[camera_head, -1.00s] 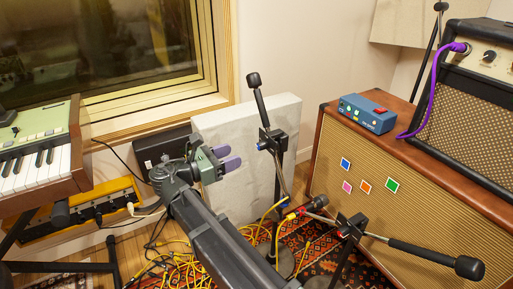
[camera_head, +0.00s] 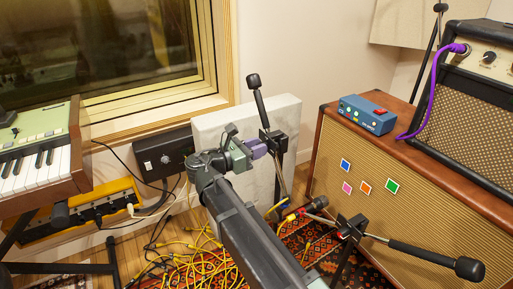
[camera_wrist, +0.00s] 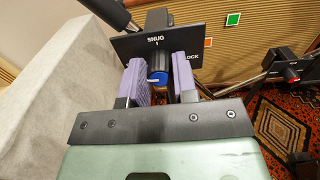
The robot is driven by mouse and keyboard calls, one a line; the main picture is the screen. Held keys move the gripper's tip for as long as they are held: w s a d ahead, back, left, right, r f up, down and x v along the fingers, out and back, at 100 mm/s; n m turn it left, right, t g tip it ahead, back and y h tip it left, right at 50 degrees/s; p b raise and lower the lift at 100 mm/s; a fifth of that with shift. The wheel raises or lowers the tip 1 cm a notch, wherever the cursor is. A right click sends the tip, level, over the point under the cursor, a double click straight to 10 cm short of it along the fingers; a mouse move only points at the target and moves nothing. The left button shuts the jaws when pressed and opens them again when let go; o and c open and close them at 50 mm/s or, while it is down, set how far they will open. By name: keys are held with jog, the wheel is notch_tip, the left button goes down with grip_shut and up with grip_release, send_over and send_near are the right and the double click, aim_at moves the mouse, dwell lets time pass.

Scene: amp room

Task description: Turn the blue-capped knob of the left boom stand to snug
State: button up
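The left boom stand (camera_head: 276,175) stands before the pale panel, its black boom rising to a dark end. In the wrist view its blue-capped knob (camera_wrist: 158,77) sits on a black plate (camera_wrist: 128,45) lettered "SNUG" above a tick, with "LOCK" partly hidden at right. A pale mark shows on the cap's left side, away from the SNUG tick. My gripper (camera_wrist: 161,75) is open, with its purple fingers on either side of the knob; narrow gaps seem to show. In the head view my gripper (camera_head: 258,148) is at the stand's clamp, and the knob is hidden.
A second boom stand (camera_head: 350,228) with a red-capped knob (camera_wrist: 291,77) stands to the right. The brown amp cabinet (camera_head: 330,165) is behind it. A pale panel (camera_head: 215,125) is close at left. Yellow cables (camera_head: 190,265) lie on the rug and floor.

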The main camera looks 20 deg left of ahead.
jog(key=shift+m, duration=0.4)
jog(key=shift+c, duration=0.3)
jog(key=m, duration=0.8)
jog(key=m+b, duration=0.1)
jog(key=m, duration=0.8)
jog(key=shift+s+d+f+h, duration=0.1)
jog(key=shift+s+f+h, duration=0.1)
jog(key=shift+h, duration=0.1)
jog(key=shift+m, duration=0.3)
jog(key=o, duration=0.9)
